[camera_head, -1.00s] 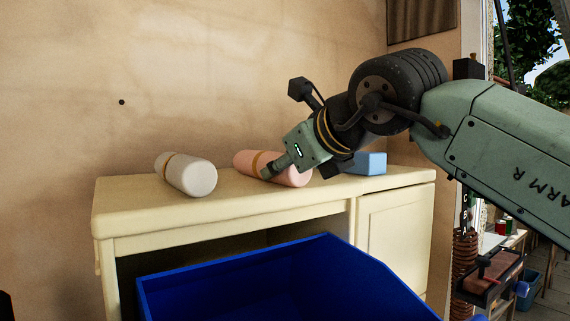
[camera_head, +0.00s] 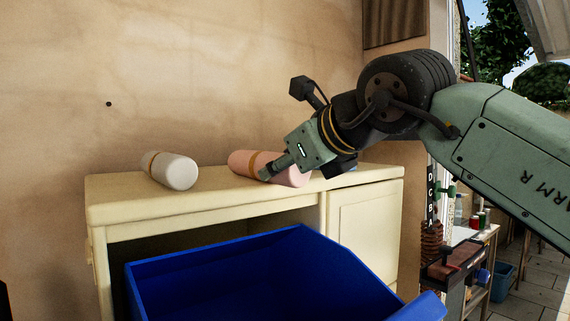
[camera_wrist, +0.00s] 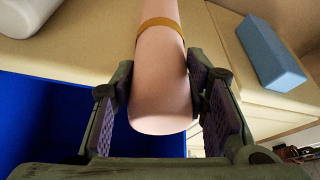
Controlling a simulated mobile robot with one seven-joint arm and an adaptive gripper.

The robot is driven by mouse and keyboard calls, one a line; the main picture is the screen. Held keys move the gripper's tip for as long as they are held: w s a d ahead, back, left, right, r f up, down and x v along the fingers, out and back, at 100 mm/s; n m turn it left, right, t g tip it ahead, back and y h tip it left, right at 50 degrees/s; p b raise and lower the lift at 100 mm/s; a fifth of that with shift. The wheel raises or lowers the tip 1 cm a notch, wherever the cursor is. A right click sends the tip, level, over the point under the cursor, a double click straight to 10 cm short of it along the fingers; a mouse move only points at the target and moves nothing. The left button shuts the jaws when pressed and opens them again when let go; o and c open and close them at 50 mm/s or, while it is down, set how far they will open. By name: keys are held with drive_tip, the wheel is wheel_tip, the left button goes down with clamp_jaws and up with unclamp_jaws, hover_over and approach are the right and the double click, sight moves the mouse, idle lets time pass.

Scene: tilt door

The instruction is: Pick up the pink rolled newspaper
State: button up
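The pink rolled newspaper (camera_head: 245,162) has a tan band and is at the top of the cream cabinet (camera_head: 130,205). In the wrist view the pink roll (camera_wrist: 160,90) runs away from me between both finger pads, its near end towards me. My gripper (camera_head: 266,173) reaches in from the right, and its pads (camera_wrist: 163,95) appear pressed against the roll's sides. I cannot tell whether the roll touches the cabinet top. Part of it is hidden behind my gripper in the head view.
A white roll (camera_head: 172,171) with a tan band lies to the left on the cabinet. A blue block (camera_wrist: 270,52) lies to the right of the pink roll. A plain wall rises behind.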

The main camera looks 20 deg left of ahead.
drive_tip(key=o, duration=0.5)
drive_tip(key=v, duration=1.2)
drive_tip(key=shift+r, duration=0.1)
drive_tip(key=shift+c, duration=0.5)
